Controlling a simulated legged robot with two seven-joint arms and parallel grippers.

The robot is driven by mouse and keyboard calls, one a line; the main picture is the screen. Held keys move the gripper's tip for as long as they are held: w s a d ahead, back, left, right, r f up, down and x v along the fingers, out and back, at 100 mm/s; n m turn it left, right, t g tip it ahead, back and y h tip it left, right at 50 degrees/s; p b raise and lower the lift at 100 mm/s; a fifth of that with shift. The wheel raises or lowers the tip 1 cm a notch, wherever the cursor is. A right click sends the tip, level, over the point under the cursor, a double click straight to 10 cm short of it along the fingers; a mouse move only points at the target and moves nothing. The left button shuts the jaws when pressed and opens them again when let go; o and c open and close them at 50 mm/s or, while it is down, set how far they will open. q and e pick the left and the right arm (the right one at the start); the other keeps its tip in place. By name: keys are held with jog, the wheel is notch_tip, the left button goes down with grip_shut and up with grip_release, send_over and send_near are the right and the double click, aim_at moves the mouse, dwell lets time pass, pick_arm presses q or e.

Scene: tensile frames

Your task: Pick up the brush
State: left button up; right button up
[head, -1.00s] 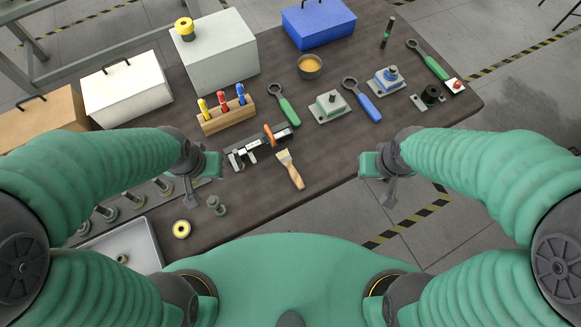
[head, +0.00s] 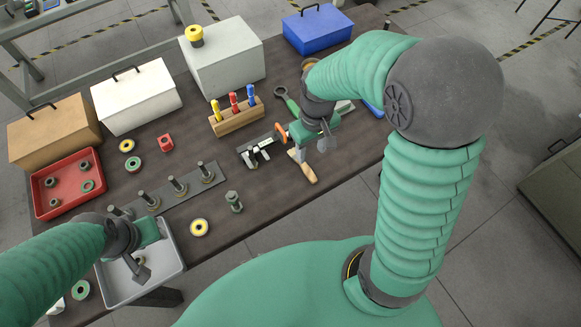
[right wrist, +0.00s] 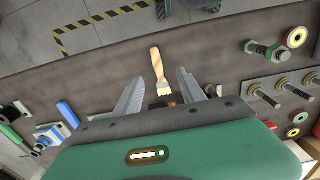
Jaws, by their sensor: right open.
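The brush (head: 308,174) has a pale wooden handle and lies on the dark table, its bristle end partly hidden under my right gripper in the head view. In the right wrist view the brush (right wrist: 158,66) lies between the two fingers, handle pointing away, apart from both. My right gripper (head: 312,143) is open and empty above the brush; its fingers also show in the right wrist view (right wrist: 158,88). My left gripper (head: 138,268) is over the grey tray at the lower left, and I cannot tell whether its jaws are open.
A grey tray (head: 170,262), a red tray (head: 44,208) and a strip with bolts (head: 190,186) are to the left. The table's front edge is close to the brush.

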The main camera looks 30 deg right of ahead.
send_over(310, 174)
jog(key=f, duration=0.7)
jog(key=shift+d+f+b, duration=0.3)
jog(key=shift+d+b, duration=0.05)
jog(key=shift+d, duration=0.05)
jog(key=shift+s+a+f, duration=0.1)
jog(key=shift+a+f, duration=0.35)
jog(key=shift+f, duration=0.15)
jog(key=shift+a+f, duration=0.4)
jog(key=shift+f, duration=0.2)
jog(key=f, duration=0.3)
jog(key=shift+d+f, duration=0.3)
jog(key=shift+f, duration=0.1)
jog(key=shift+d+f, duration=0.15)
jog(key=shift+d, duration=0.4)
jog(key=shift+c, duration=2)
pick_arm(q)
jog(key=shift+w+d+f, duration=0.15)
jog(key=shift+d+f, duration=0.1)
jog(key=shift+f, duration=0.35)
pick_arm(e)
jog(key=shift+a, duration=0.45)
grip_shut()
